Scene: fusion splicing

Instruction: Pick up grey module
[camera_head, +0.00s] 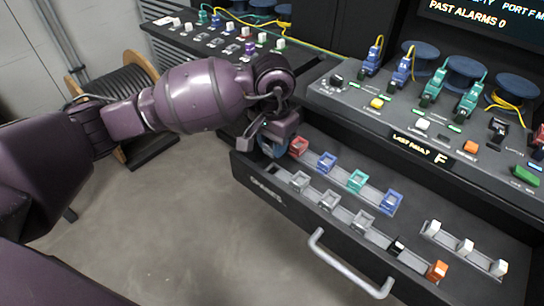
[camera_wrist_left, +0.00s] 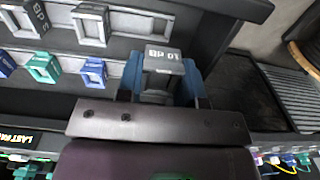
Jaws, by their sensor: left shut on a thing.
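My left gripper (camera_head: 272,146) is over the left end of the open drawer (camera_head: 262,200). In the left wrist view the two blue fingers of my left gripper (camera_wrist_left: 160,80) are shut on the sides of a grey module (camera_wrist_left: 163,60) marked "10 dB". In the head view the held module is hidden by the gripper. Other grey modules sit in the drawer's front row: one (camera_head: 300,180) nearest the gripper, one (camera_head: 329,199) in the middle and one (camera_head: 362,220) further right. I cannot tell whether the held module is clear of the drawer. My right gripper is out of view.
Behind the grey row are a red module (camera_head: 298,147), a blue one (camera_head: 327,162), a teal one (camera_head: 358,180) and another blue one (camera_head: 390,203). An orange module (camera_head: 437,271) and white ones (camera_head: 466,247) are at right. The drawer handle (camera_head: 345,265) sticks out in front.

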